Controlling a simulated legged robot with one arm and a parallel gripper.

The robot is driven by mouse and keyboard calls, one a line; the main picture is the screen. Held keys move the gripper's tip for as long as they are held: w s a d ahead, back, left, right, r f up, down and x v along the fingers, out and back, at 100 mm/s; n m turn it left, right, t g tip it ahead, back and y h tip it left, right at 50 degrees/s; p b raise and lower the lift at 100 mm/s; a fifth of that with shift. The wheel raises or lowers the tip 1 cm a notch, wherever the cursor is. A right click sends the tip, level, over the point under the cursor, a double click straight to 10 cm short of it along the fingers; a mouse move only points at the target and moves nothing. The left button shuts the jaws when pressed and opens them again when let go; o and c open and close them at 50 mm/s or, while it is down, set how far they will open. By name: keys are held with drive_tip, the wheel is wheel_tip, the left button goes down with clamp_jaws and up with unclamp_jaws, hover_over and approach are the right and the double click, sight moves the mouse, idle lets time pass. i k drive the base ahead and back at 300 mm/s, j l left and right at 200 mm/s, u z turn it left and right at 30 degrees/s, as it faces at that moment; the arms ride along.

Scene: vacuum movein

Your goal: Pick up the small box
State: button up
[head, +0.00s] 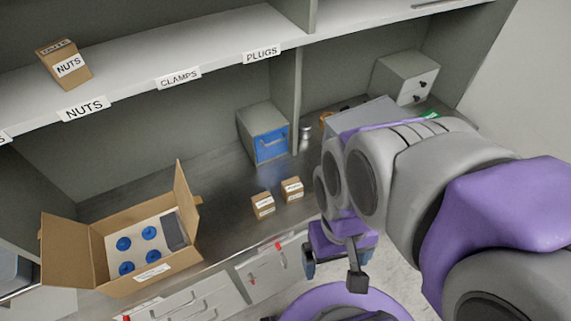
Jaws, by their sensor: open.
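Two small brown boxes with white labels stand side by side on the grey counter in the head view. One small box (262,205) is on the left and the other small box (292,189) is slightly behind it on the right. A third small box (65,64), labelled NUTS, sits on the upper shelf at the far left. My gripper (334,279) is open and empty, to the right of and nearer than the two counter boxes, in front of the counter edge. It touches none of them. My arm hides part of the counter's right side.
An open cardboard box (143,285) with blue round parts stands at the counter's left. A blue-fronted bin (271,145) stands at the back, with a grey drawer unit (405,77) further right. The shelf (130,82) overhangs the counter. Drawers (190,303) lie below.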

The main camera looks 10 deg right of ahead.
sight(291, 189)
drive_tip(key=l+u, duration=0.15)
drive_tip(key=u, duration=0.35)
drive_tip(key=l+u, duration=0.15)
drive_tip(key=u, duration=0.35)
drive_tip(key=k+l+u, duration=0.15)
drive_tip(key=l, duration=0.25)
drive_tip(key=l+u, duration=0.15)
drive_tip(key=l, duration=0.25)
drive_tip(key=k+l+u, duration=0.1)
drive_tip(key=l, duration=0.3)
drive_tip(key=k+l+u, duration=0.15)
drive_tip(key=l, duration=0.2)
drive_tip(key=k+l+u, duration=0.15)
drive_tip(key=l, duration=0.2)
drive_tip(key=k, duration=0.05)
